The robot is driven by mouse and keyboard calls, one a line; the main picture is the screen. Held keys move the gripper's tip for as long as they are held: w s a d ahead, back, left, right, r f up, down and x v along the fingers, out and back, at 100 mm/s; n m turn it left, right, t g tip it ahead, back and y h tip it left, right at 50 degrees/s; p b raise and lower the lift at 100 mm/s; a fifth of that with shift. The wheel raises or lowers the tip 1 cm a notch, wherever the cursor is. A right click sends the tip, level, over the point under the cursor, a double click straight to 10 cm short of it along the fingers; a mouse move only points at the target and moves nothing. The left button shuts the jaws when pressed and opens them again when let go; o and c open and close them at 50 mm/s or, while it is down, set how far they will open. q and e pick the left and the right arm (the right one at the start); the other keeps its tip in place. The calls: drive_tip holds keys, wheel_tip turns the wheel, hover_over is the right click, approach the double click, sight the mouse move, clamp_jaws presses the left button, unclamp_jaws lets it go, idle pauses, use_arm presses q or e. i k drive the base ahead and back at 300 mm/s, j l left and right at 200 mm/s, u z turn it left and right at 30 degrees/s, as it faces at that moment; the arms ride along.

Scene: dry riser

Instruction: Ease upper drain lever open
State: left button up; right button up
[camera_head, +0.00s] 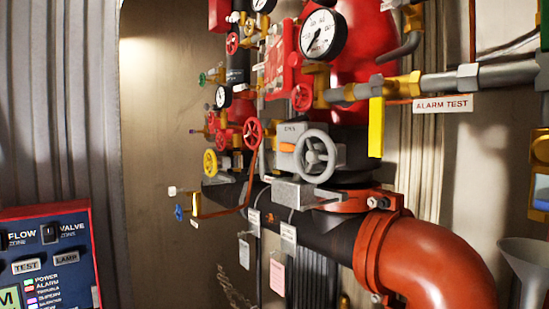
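A yellow flat lever (376,128) hangs upright below the grey horizontal pipe, left of the "ALARM TEST" sign. I see no label reading upper drain, so I cannot tell which lever is the upper drain one. A small blue handle (179,212) and a white-tipped fitting (172,191) sit at the lower left of the riser on a brass-coloured pipe. A green handle (202,79) sticks out at the upper left. Neither of my grippers shows in the head view.
A grey handwheel (318,156) and red handwheels (252,133) crowd the riser's middle. A large red elbow pipe (440,260) fills the lower right, with a grey funnel (525,262) beside it. A control panel (45,260) stands at the lower left. The wall left of the riser is bare.

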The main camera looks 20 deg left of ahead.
sight(238, 88)
drive_tip(key=k+l+u, duration=0.25)
drive_tip(key=i+j+u, duration=0.15)
drive_tip(key=i+u, duration=0.35)
drive_tip(key=k+z, duration=0.25)
drive_tip(key=k+l+z, duration=0.25)
drive_tip(key=i+j+u, duration=0.25)
drive_tip(key=i+u, duration=0.25)
drive_tip(key=k+u, duration=0.1)
